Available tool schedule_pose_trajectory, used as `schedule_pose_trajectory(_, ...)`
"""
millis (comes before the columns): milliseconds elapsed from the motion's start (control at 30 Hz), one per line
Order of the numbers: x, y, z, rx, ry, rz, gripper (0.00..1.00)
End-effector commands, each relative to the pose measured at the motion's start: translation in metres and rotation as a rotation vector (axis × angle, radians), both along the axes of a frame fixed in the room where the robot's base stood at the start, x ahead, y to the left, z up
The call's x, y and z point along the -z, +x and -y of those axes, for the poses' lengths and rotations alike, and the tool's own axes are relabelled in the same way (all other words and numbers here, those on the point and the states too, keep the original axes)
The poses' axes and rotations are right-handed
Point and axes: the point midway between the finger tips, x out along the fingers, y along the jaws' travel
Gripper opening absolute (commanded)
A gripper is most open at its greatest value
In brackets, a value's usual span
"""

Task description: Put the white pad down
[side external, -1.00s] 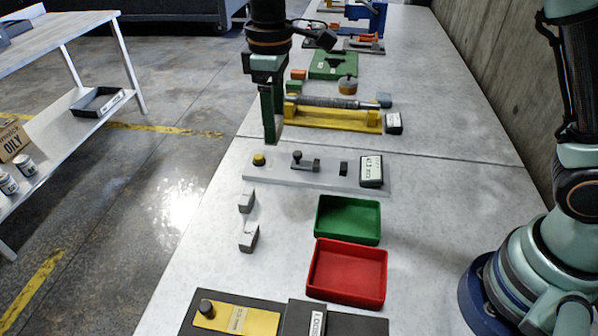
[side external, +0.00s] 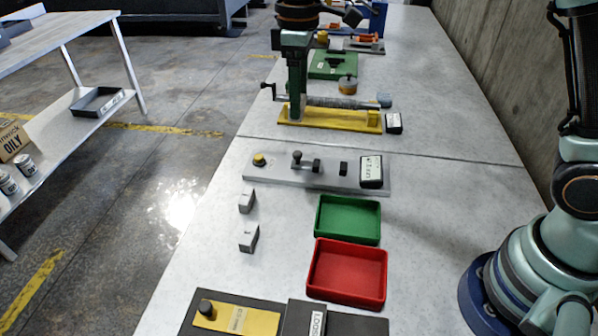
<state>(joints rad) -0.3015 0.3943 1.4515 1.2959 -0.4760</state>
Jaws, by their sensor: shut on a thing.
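My gripper (side external: 296,122) points down at the left part of the yellow stand (side external: 345,122), which carries a grey roller (side external: 340,103) with a crank. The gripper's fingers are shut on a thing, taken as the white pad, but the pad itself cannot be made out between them. The fingertips overlap the stand in the picture; I cannot tell whether they are in front of it or over it, or touching.
A grey plate (side external: 325,176) with a yellow button lies nearer. Two small grey blocks (side external: 246,202) (side external: 249,238) stand by the table's left edge. A green tray (side external: 349,239) and a red tray (side external: 345,303) are on the right.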

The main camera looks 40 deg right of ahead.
Motion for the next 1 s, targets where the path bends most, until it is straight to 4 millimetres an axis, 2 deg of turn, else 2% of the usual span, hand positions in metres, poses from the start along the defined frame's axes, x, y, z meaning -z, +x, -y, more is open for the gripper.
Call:
schedule_pose_trajectory(33,-0.004,0.002,0.021,0.009,0.0,0.001,0.12)
schedule_pose_trajectory(100,-0.007,0.004,0.044,0.006,0.001,0.002,0.12)
schedule_pose_trajectory(200,-0.01,0.003,0.071,0.001,0.0,0.001,0.12)
schedule_pose_trajectory(300,-0.011,0.002,0.087,-0.004,0.0,0.001,0.12)
schedule_pose_trajectory(367,-0.008,0.002,0.091,-0.006,0.0,-0.001,0.12)
schedule_pose_trajectory(467,0.007,0.001,0.094,-0.008,0.0,-0.004,0.12)
schedule_pose_trajectory(800,0.09,0.0,0.093,-0.008,-0.001,-0.006,0.12)
schedule_pose_trajectory(1000,0.13,0.001,0.093,-0.008,-0.001,-0.004,0.12)
